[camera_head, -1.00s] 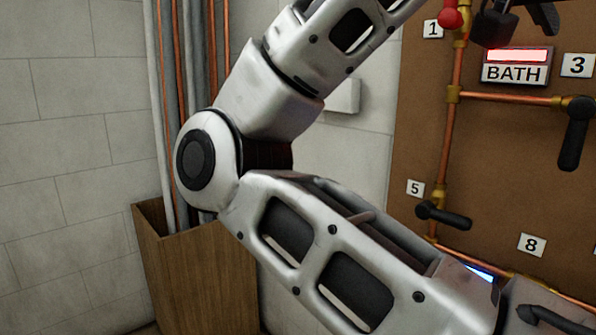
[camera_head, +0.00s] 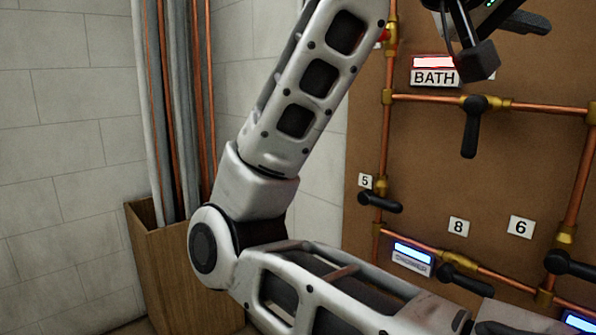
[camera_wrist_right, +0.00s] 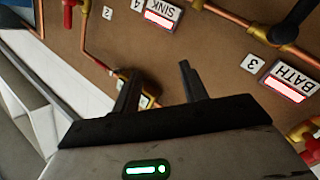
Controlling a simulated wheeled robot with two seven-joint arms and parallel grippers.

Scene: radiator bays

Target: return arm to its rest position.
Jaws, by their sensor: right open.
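My right gripper (camera_wrist_right: 158,90) shows in the right wrist view with its two dark fingers apart and nothing between them. It faces the brown pipe board (camera_wrist_right: 200,75). In the head view a jointed white arm of mine (camera_head: 320,75) bends at an elbow on the left and runs up out of the top edge. Dark gripper parts (camera_head: 478,58) with small green lights hang at the top right, in front of the board just right of the BATH sign (camera_head: 435,77). They are cut off by the frame, and I cannot make out the fingers' spacing there.
The board carries copper pipes and black valve handles (camera_head: 472,128). A SINK sign (camera_wrist_right: 162,17) shows in the wrist view. A wooden bin (camera_head: 185,275) holding upright pipes stands behind my elbow. Pale block walls (camera_head: 65,130) are at the left.

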